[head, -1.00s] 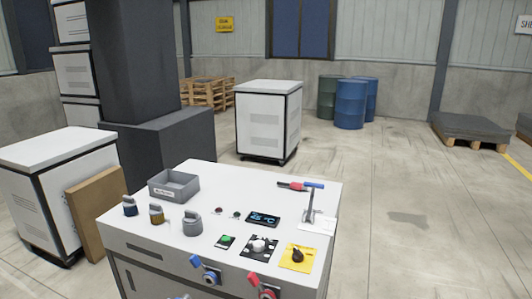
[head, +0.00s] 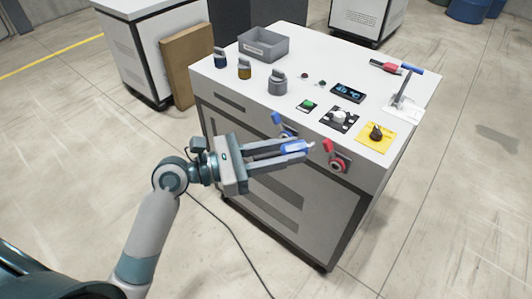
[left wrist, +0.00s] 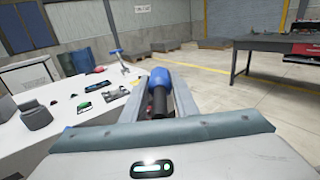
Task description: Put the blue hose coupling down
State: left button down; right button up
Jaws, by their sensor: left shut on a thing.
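The blue hose coupling (head: 294,146) is held between the fingertips of my left gripper (head: 298,148), in front of the white bench's front face in the head view. It appears clear of the bench top. In the left wrist view the coupling (left wrist: 157,76) shows a blue end and a dark body between the two fingers. My left gripper (left wrist: 160,98) is shut on it. My right gripper is not in view.
The white bench (head: 300,55) carries a grey bin (head: 264,43), several small containers, controls and a yellow plate (head: 374,141). A red-handled valve (head: 335,157) and a blue-handled valve (head: 282,126) stick out of its front, close to the gripper.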

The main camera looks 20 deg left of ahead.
aim_at(311, 148)
pick_arm(q)
jog(key=shift+d+r+m+g+h, duration=0.35)
jog(key=shift+d+r+m+g, duration=0.15)
jog(key=shift+d+g, duration=0.25)
jog(key=shift+d+r+m+g+h, duration=0.3)
jog(key=shift+d+r+m+g, duration=0.25)
jog(key=shift+d, duration=0.35)
jog(key=shift+d+r+m+g+h, duration=0.4)
jog(key=shift+d+g, duration=0.3)
jog(key=shift+d, duration=0.1)
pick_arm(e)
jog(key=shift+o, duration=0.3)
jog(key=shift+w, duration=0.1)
